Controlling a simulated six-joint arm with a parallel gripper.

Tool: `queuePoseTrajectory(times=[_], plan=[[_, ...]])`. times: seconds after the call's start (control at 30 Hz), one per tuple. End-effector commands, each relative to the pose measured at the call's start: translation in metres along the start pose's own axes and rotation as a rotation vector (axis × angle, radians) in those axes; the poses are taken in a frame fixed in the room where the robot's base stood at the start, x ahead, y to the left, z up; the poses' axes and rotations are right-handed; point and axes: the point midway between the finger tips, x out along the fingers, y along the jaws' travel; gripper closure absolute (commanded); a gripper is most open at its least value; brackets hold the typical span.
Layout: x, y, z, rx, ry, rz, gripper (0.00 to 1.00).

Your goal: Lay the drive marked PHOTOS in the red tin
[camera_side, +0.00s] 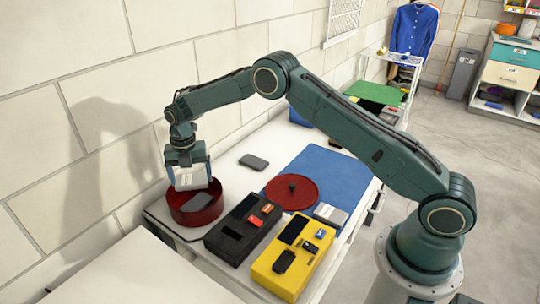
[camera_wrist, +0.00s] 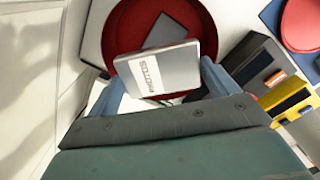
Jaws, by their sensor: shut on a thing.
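The silver drive marked PHOTOS (camera_wrist: 165,72) is between the two fingers of my gripper (camera_wrist: 163,88), its label facing the wrist camera. In the side view my gripper (camera_side: 187,174) is shut on this pale drive (camera_side: 192,178), tilted, just above the round red tin (camera_side: 181,215). The tin is open, and its red wall (camera_wrist: 122,28) shows around the drive in the wrist view. A dark grey flat thing (camera_side: 197,202) lies inside the tin; it also shows in the wrist view (camera_wrist: 165,30), partly hidden by the drive.
A black case (camera_side: 226,246) and a yellow case (camera_side: 268,280) hold small items right of the tin. A grey drive (camera_side: 254,161) and a silver drive (camera_side: 330,214) lie on the table. A wall stands close behind.

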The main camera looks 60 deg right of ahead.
Motion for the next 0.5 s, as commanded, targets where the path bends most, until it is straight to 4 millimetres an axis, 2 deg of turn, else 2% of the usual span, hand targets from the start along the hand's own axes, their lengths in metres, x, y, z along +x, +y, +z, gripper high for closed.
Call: queuePoseTrajectory(times=[0.13,0.5], plan=[[0.018,0.0,0.0,0.0,0.0,0.0,0.42],[0.028,0.0,0.0,0.0,-0.001,0.001,0.42]])
